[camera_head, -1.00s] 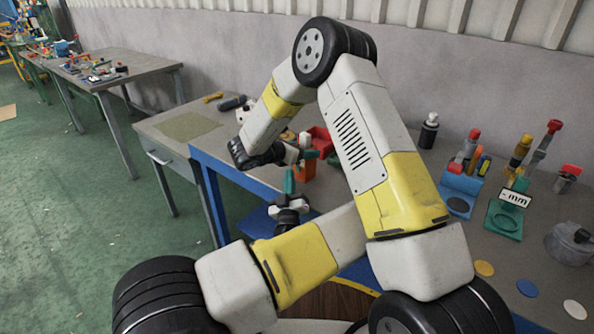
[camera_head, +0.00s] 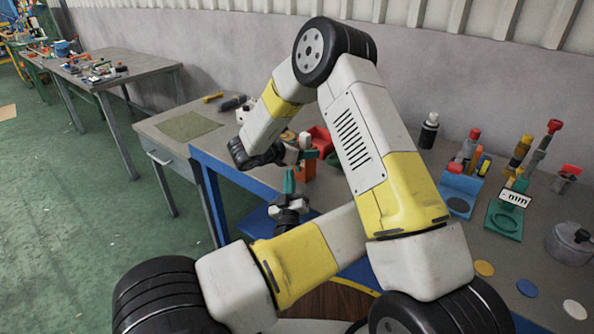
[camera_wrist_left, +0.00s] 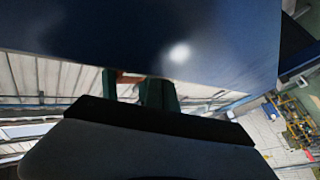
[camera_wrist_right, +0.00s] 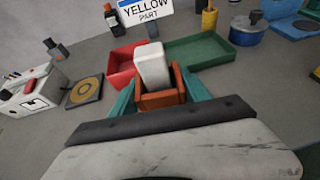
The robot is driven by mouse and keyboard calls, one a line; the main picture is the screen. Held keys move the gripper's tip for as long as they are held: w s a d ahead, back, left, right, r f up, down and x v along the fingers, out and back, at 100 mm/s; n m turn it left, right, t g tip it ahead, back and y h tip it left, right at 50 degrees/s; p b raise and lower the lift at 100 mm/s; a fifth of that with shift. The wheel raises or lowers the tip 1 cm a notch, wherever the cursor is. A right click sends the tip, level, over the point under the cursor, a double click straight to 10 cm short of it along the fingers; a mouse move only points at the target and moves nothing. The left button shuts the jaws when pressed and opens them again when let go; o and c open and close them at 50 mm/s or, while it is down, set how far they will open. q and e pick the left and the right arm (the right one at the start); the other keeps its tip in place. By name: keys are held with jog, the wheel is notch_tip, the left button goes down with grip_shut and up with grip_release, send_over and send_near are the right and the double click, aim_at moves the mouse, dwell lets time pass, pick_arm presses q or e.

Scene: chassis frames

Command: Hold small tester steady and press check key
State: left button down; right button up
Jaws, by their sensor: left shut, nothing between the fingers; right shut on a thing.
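An orange, box-like piece (camera_wrist_right: 160,99) sits between the teal fingers of my right gripper (camera_wrist_right: 158,95), with a white block (camera_wrist_right: 152,65) rising from it or just beyond it. I take the orange piece for the small tester; no check key can be made out. In the head view the orange piece (camera_head: 305,169) shows below my right gripper (camera_head: 310,154), which is shut on it. My left gripper (camera_head: 289,182) is shut and empty, pointing up in front of the bench edge, below the tester and apart from it. The left wrist view shows its teal fingers (camera_wrist_left: 157,94) close under a dark blue surface.
A red tray (camera_wrist_right: 122,68) and a green tray (camera_wrist_right: 205,50) lie beyond the tester. The blue bench edge (camera_head: 235,170) lies near my left gripper.

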pick_arm(q)
jog(key=shift+w+d, duration=0.1)
jog(key=shift+w, duration=0.05)
jog(key=shift+w+d, duration=0.2)
jog(key=shift+w+d, duration=0.35)
dwell(1.1)
jog(key=shift+s+a, duration=0.6)
jog(key=shift+s, duration=0.1)
jog(key=shift+s+a, duration=0.1)
jog(key=s+a, duration=0.3)
jog(key=shift+s+a, duration=0.1)
jog(key=shift+s, duration=0.15)
dwell(0.7)
